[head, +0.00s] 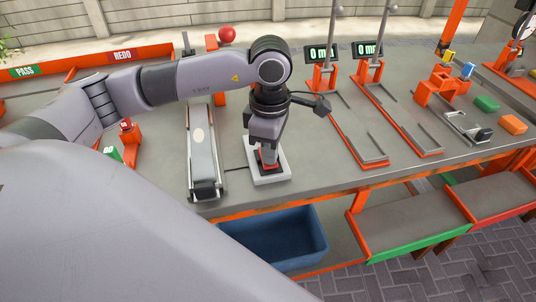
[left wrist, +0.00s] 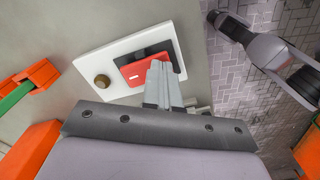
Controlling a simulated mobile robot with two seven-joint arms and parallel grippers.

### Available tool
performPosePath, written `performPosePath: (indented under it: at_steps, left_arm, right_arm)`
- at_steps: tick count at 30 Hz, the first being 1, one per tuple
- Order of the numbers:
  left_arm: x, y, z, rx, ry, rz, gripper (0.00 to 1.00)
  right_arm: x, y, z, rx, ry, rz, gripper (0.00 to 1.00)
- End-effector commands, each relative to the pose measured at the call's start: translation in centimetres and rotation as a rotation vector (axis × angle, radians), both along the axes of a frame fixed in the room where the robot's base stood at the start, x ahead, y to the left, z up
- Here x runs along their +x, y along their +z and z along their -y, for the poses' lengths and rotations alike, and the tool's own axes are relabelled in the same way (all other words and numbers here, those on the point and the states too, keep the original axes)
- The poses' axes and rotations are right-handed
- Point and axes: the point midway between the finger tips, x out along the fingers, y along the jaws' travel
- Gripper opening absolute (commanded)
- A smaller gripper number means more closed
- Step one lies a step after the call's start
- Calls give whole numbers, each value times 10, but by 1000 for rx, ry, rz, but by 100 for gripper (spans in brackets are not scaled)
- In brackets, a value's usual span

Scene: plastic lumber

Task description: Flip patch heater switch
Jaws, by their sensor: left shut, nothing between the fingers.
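The patch heater switch is a red rocker (left wrist: 133,72) in a black frame on a white plate (left wrist: 97,61), with a round brown knob (left wrist: 102,81) beside it. In the head view the plate (head: 272,180) lies near the table's front edge, mostly under my left gripper (head: 267,160). My left gripper (left wrist: 160,68) is shut and empty, pointing down at the switch. In the left wrist view its fingertips overlap the right part of the rocker; I cannot tell whether they touch it. A grey arm with a dark end (left wrist: 229,26), perhaps my right one, shows there; its finger state is unclear.
A narrow conveyor-like rail (head: 203,150) stands left of the switch. Two orange-framed gauges with displays (head: 320,53) stand to the right. A blue bin (head: 280,240) sits below the table edge. Green (head: 486,103) and orange blocks (head: 513,124) lie far right.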

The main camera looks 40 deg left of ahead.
Motion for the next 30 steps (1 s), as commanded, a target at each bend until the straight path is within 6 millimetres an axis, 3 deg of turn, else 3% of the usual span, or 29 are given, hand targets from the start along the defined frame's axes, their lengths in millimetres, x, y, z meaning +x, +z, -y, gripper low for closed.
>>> performPosePath:
  at_steps: [7, 30]
  left_arm:
    - [0, 5, 0, 1, 0, -3, 0]
    - [0, 67, 0, 0, 0, -1, 0]
  right_arm:
    - [0, 4, 0, 0, 0, 0, 64]
    - [0, 41, 0, 0, 0, 0, 64]
